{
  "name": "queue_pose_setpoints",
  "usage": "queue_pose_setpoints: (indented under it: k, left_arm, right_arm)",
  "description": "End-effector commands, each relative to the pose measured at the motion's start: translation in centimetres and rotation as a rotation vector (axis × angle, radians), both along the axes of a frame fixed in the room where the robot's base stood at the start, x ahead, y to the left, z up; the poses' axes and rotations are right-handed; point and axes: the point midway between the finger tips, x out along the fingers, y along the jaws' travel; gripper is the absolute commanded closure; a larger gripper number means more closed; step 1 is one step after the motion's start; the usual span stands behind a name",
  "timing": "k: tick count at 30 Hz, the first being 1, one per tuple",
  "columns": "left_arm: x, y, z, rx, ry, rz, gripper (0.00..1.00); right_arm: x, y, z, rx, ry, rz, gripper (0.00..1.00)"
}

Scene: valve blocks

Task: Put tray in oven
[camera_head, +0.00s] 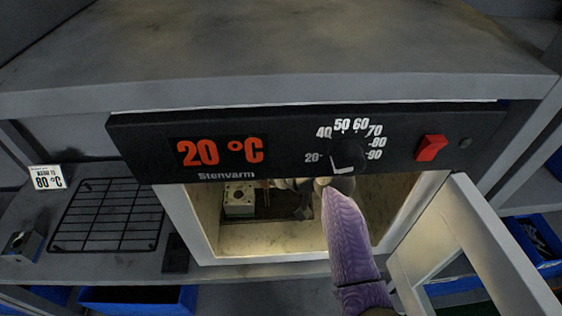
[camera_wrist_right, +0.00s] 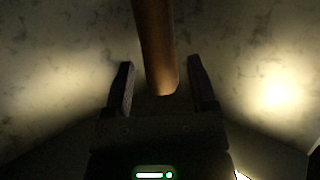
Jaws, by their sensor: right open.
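The oven (camera_head: 205,235) stands open in the head view, its lit inside showing below the black control panel. A dark tray (camera_head: 276,213) lies inside on the floor, with a pale metal valve block (camera_head: 238,203) at its left. My purple right arm reaches into the oven from below, and the panel hides part of its front end. In the right wrist view my right gripper (camera_wrist_right: 160,78) is open. A brown rounded bar (camera_wrist_right: 157,45) ends between its fingers, with gaps on both sides; I cannot tell what it belongs to. My left gripper is out of view.
The glass oven door (camera_head: 460,235) is swung open at the right. The panel (camera_head: 290,150) reads 20 °C and has a knob and a red switch (camera_head: 431,148). A black wire rack (camera_head: 108,215) lies left of the oven, near a small metal block (camera_head: 22,246). Blue bins stand below.

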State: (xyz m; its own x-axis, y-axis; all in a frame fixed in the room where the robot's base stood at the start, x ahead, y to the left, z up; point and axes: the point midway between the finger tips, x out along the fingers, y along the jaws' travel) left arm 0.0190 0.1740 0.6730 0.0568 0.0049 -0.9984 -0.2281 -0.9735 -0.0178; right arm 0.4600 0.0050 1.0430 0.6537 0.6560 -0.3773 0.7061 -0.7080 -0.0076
Motion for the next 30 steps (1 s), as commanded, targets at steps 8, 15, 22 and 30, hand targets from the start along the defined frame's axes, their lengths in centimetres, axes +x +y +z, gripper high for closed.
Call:
queue_pose_setpoints:
  k: [8, 15, 22, 30]
  left_arm:
    - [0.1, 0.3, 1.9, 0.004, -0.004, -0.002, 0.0]
    - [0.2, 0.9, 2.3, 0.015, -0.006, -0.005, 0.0]
    - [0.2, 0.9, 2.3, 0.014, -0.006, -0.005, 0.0]
    - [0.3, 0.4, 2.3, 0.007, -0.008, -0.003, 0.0]
  right_arm:
    - [-4.3, -4.3, 2.6, -0.005, -0.001, 0.001, 0.27]
    - [-6.6, -6.5, 3.8, -0.002, 0.0, 0.002, 0.27]
    - [-6.9, -6.9, 4.0, -0.001, 0.0, 0.003, 0.27]
    - [-6.9, -6.9, 4.0, -0.001, 0.0, 0.003, 0.27]
